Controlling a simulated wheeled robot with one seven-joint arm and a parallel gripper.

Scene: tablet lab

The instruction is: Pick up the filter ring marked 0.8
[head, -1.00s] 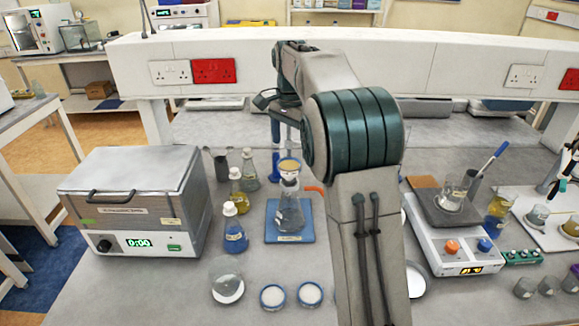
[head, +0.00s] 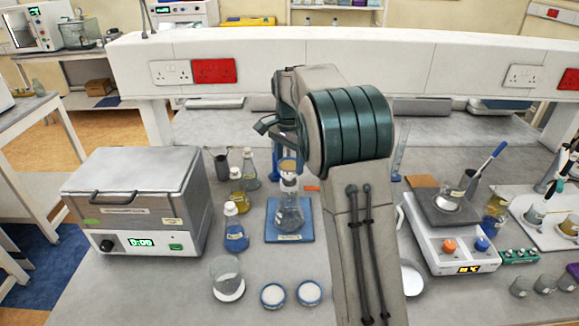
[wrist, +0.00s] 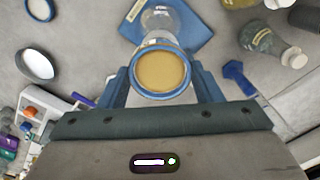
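A blue ring with an amber disc (wrist: 160,72) sits on top of the glass flask assembly (head: 290,212), which stands on a blue mat (head: 275,234). In the wrist view my gripper (wrist: 160,80) has its blue fingers on either side of this ring. A narrow gap shows at each side, so it looks open. In the head view the gripper is mostly behind my arm, with a blue finger (head: 277,160) beside the flask top. Two blue rings with white discs, a left one (head: 272,296) and a right one (head: 309,293), lie on the bench. No 0.8 marking is legible on any ring.
A metal lidded box (head: 140,200) stands at the left. Bottles, including a blue one (head: 235,228), stand close left of the flask. A beaker (head: 226,278) is at the front. A white hotplate device (head: 450,240) is at the right.

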